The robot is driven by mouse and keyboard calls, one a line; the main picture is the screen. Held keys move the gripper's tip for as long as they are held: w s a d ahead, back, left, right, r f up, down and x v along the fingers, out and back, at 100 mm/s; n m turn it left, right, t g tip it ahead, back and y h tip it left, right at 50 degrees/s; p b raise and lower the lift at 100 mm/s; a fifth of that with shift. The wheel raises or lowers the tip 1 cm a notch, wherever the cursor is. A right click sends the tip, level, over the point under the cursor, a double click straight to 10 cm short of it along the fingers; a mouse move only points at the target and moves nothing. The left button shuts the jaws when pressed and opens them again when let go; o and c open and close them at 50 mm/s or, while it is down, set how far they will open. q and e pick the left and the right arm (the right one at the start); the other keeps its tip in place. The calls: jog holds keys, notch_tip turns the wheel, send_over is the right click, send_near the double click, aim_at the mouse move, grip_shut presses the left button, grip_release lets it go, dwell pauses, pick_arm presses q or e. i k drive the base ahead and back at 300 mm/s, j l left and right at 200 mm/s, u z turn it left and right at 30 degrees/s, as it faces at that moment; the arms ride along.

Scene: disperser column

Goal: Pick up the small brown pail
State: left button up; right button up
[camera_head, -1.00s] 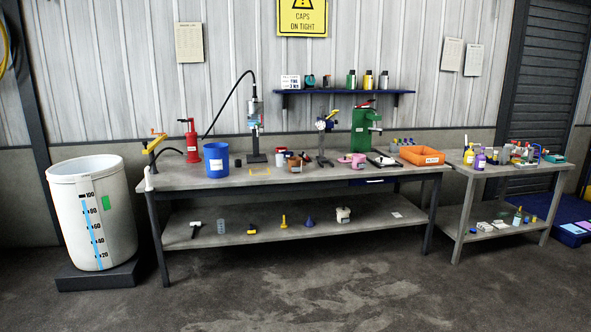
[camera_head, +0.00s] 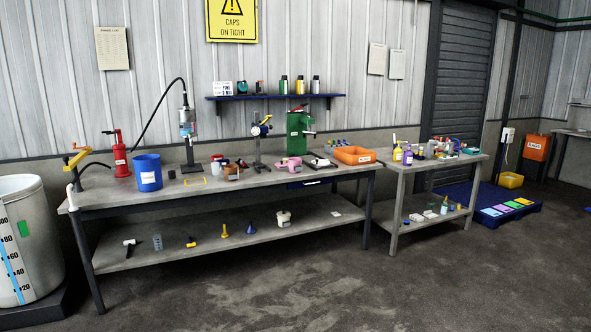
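A small brown object (camera_head: 233,173), which looks like the brown pail, stands on the long grey workbench (camera_head: 110,197), right of the bench's middle-left. It is too small to make out its rim or handle clearly. Small dark red and white items crowd close around its left and back side. Neither of my grippers is in the head view.
A blue bucket (camera_head: 148,174) stands left on the bench, and an orange tray (camera_head: 355,155) at its right end. A mixer stand (camera_head: 188,140) and a green machine (camera_head: 297,133) rise behind. A large white drum (camera_head: 30,240) is at far left. The floor in front is clear.

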aim_at(231, 171)
jog(key=i+j+z, duration=0.1)
jog(key=i+j, duration=0.6)
jog(key=i, duration=0.25)
jog(key=i+j+z, duration=0.1)
jog(key=i+j, duration=0.65)
jog(key=i, duration=0.15)
